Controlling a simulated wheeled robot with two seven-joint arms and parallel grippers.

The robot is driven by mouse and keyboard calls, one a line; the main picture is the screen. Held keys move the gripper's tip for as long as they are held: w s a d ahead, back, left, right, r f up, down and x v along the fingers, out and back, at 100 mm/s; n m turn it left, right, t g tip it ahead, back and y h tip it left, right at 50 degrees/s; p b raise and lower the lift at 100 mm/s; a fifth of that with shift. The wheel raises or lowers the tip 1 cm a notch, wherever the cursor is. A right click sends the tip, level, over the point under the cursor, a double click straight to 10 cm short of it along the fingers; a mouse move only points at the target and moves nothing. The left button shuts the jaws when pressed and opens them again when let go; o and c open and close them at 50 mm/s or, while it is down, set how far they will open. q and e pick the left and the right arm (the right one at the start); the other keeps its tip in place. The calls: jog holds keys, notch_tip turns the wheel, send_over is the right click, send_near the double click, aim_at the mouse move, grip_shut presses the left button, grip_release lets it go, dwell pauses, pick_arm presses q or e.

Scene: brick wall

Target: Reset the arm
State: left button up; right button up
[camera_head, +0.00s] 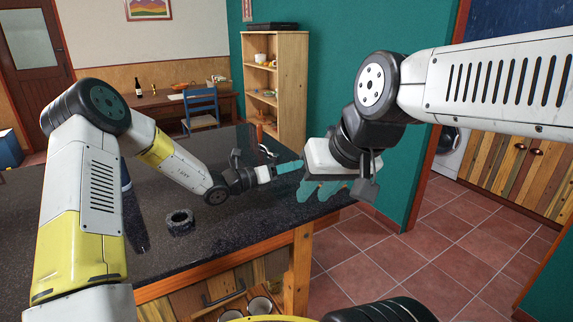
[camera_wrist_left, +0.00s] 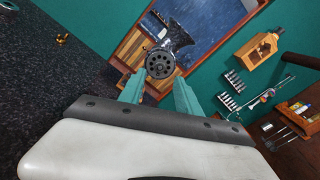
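My left gripper (camera_head: 290,167) reaches across the dark countertop from the left, its teal fingers seen edge-on near the counter's right end. In the left wrist view its two fingers (camera_wrist_left: 158,92) stand apart with nothing held between them; a dark round joint shows beyond the gap. My right gripper (camera_head: 325,190) hangs from the right arm, at the counter's right edge. Its teal fingers point down and left and look empty; their spacing is unclear. The two grippers are close together in the head view.
A black ring (camera_head: 179,221) lies on the dark countertop (camera_head: 245,225). Small items (camera_head: 263,137) sit at its far edge. A wooden shelf (camera_head: 291,90), a blue chair (camera_head: 201,110) and a desk stand behind. Tiled floor (camera_head: 400,262) is open at right.

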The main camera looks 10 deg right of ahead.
pick_arm(q)
jog(key=s+a+r+m+g+y, duration=0.2)
jog(key=s+a+r+m+g, duration=0.15)
jog(key=s+m, duration=0.45)
jog(key=s+a+r+m+g+y, duration=0.2)
jog(key=s+r+m+y, duration=0.15)
jog(key=s+m, duration=0.4)
jog(key=s+a+r+m+t+y, duration=0.1)
jog(key=s+a+m+y, duration=0.2)
jog(key=a, duration=0.5)
jog(key=s+a+r+m+t+y, duration=0.2)
jog(key=s+a+m, duration=0.3)
jog(key=s+a, duration=0.3)
jog(key=s+a+r+m+t+y, duration=0.2)
jog(key=s+a+m+y, duration=0.2)
jog(key=a, duration=0.5)
jog(key=shift+s+m, duration=0.55)
jog(key=shift+s, duration=0.3)
